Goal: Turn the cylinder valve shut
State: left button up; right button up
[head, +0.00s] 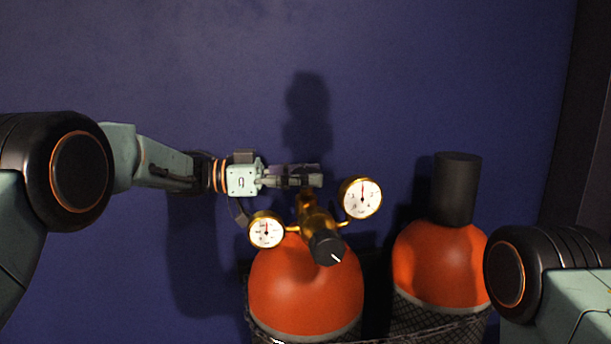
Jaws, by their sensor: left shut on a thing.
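An orange gas cylinder (305,290) stands at the lower middle, with a brass valve and regulator body (313,215) on top. Two round white dials sit on the brass, the left gauge (266,232) lower and the right gauge (361,198) higher. A black knob (327,248) with a white mark faces me. My left gripper (302,178) reaches in from the left and is shut on the top of the cylinder valve; its fingers mostly hide the part they hold. My right gripper is out of view.
A second orange cylinder (440,265) with a tall black cap (456,187) stands to the right. Wire mesh (440,326) surrounds the cylinders low down. A blue wall (150,60) is close behind them. The space above the valve is clear.

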pick_arm(q)
jog(key=shift+f+g, duration=0.2)
jog(key=shift+g, duration=0.1)
jog(key=o, duration=0.7)
jog(key=shift+s, duration=0.1)
jog(key=o, duration=0.5)
jog(key=shift+r, duration=0.15)
jog(key=shift+c, duration=0.2)
jog(key=a, duration=1.1)
jog(key=shift+a, duration=0.4)
jog(key=shift+s+a, duration=0.1)
